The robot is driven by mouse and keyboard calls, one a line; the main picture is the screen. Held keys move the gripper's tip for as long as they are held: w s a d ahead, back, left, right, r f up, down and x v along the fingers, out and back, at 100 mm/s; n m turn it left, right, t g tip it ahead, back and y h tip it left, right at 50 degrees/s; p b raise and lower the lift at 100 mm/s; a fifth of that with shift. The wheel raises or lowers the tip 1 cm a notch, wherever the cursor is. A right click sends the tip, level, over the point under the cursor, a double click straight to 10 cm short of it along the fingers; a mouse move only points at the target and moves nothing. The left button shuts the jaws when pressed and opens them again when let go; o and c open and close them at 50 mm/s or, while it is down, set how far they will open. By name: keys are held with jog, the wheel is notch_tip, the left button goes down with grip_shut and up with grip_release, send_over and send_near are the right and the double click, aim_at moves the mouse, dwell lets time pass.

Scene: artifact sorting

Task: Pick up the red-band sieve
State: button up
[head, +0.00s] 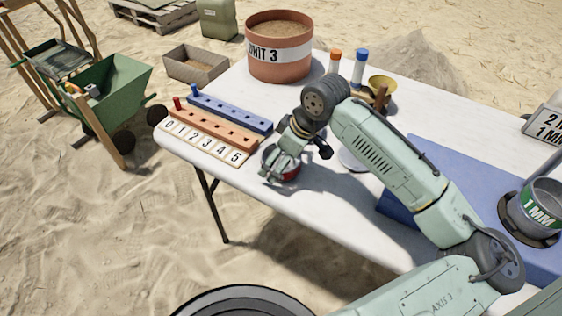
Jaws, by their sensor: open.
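A small round red-banded thing, apparently the red-band sieve (291,177), sits on the white table near its front edge. My gripper (272,176) is open and points down at the sieve, with its fingers over the sieve's left part. The gripper covers much of the sieve's top and left side. I cannot tell whether the fingers touch it.
A numbered strip (205,143) with red and blue peg racks (230,113) lies just left of the gripper. A large "UNIT 3" tub (279,58) stands behind. A blue mat (440,165) with a "1 MM" sieve (541,207) is at right. Small bottles (358,68) stand at the back.

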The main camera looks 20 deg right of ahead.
jog(key=shift+c, duration=0.6)
jog(key=c, duration=1)
